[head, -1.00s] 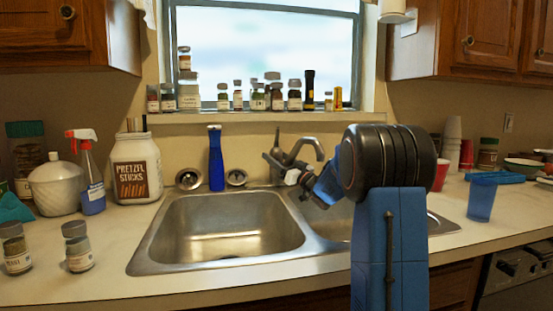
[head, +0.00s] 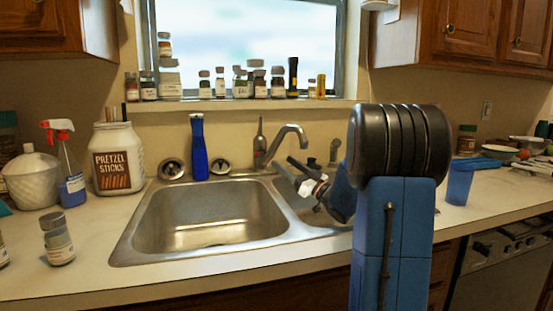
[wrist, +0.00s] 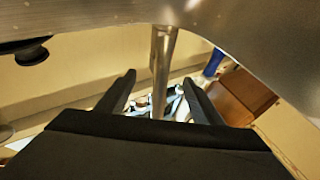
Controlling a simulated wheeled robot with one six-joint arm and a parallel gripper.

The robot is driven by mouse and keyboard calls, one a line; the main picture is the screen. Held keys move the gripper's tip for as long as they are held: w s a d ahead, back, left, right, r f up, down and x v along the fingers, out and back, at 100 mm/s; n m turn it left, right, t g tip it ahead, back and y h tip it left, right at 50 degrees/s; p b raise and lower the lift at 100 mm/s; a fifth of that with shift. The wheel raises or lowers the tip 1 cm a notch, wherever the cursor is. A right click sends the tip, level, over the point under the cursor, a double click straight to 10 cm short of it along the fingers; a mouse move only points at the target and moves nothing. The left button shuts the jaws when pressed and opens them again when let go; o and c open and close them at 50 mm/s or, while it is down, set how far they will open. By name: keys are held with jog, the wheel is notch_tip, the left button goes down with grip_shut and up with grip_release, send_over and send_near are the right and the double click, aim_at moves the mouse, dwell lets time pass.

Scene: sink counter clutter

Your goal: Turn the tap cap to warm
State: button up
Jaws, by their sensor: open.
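The metal tap (head: 288,137) stands behind the sink, left of and behind my gripper in the head view; its curved spout rises to the right. Its cap (head: 260,152) shows a small red mark on the upright body. My gripper (head: 287,168) is open over the right basin, with its dark fingers pointing left toward the tap. In the wrist view, my gripper (wrist: 160,92) has its two black fingers spread. A metal post (wrist: 162,70) shows between them, seemingly part of the tap; contact cannot be told. The cap is not clearly seen there.
The sink's left basin (head: 205,215) is empty. A blue bottle (head: 199,148) stands behind the sink; it also shows in the wrist view (wrist: 213,62). A sprayer (head: 335,151) is right of the tap. Jars line the sill, and a blue cup (head: 459,184) stands at right.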

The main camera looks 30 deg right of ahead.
jog(key=shift+v, duration=1.5)
